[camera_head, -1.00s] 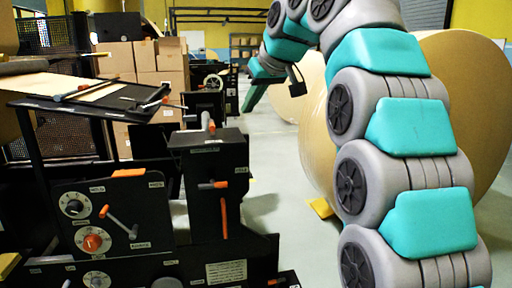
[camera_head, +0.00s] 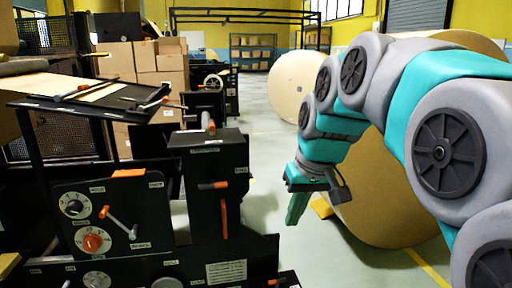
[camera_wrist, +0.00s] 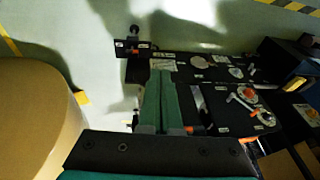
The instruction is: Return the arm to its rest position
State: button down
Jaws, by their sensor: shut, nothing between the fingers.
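My gripper (camera_head: 298,207) hangs at the end of my grey and teal arm, pointing down, right of the black machine (camera_head: 115,215) and in front of a large kraft roll (camera_head: 385,195) in the head view. In the wrist view, the two green fingers of my gripper (camera_wrist: 163,78) lie together, with nothing between them. Beyond the fingers, the wrist view shows the black machine (camera_wrist: 225,70) with its labels, dials and orange handles. The gripper appears apart from the machine and the roll.
A second roll (camera_head: 296,84) stands farther back. Cardboard boxes (camera_head: 158,62) are stacked behind the machine. A yellow block (camera_head: 321,207) lies at the near roll's foot. Grey floor (camera_head: 262,165) is open between the machine and the rolls. Shelves (camera_head: 252,52) stand at the far wall.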

jog(key=s+d+f+m+g+h, duration=0.1)
jog(key=s+d+f+g, duration=0.1)
jog(key=s+f, duration=0.8)
jog(key=s+d+f+m+g+h, duration=0.1)
jog(key=s+d+f+g, duration=0.1)
jog(key=s+d+f, duration=0.3)
jog(key=s+f, duration=0.4)
jog(key=s, duration=0.7)
jog(key=shift+s+d+f+m+g, duration=0.25)
jog(key=shift+s+f+m+g, duration=0.05)
jog(key=shift+f+m, duration=0.1)
